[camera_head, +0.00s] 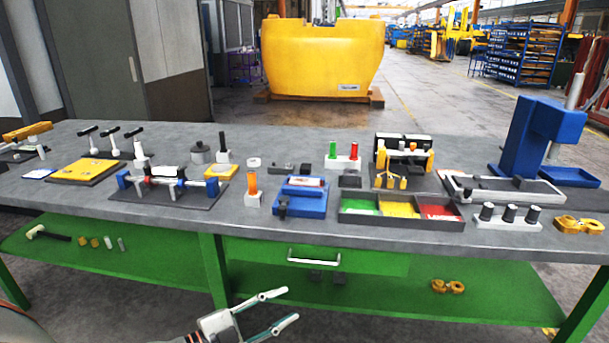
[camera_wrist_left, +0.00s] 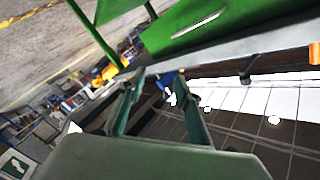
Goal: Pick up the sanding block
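I cannot tell for certain which piece is the sanding block. A small dark grey block (camera_head: 349,180) lies on the grey workbench (camera_head: 110,206) between the blue fixture and the red and green pieces, and may be it. My left gripper (camera_head: 291,304) is open and empty in front of the bench, low and apart from everything on the top. Its two spread fingers also show in the left wrist view (camera_wrist_left: 156,80), with nothing between them. My right gripper is not in view.
A blue fixture (camera_head: 312,201) and a tray (camera_head: 390,220) with green, yellow and red compartments stand near the front edge. A blue press (camera_head: 530,140) stands at the right. A green drawer (camera_head: 350,262) and lower shelf (camera_head: 150,263) are below. Bare bench top lies at the back.

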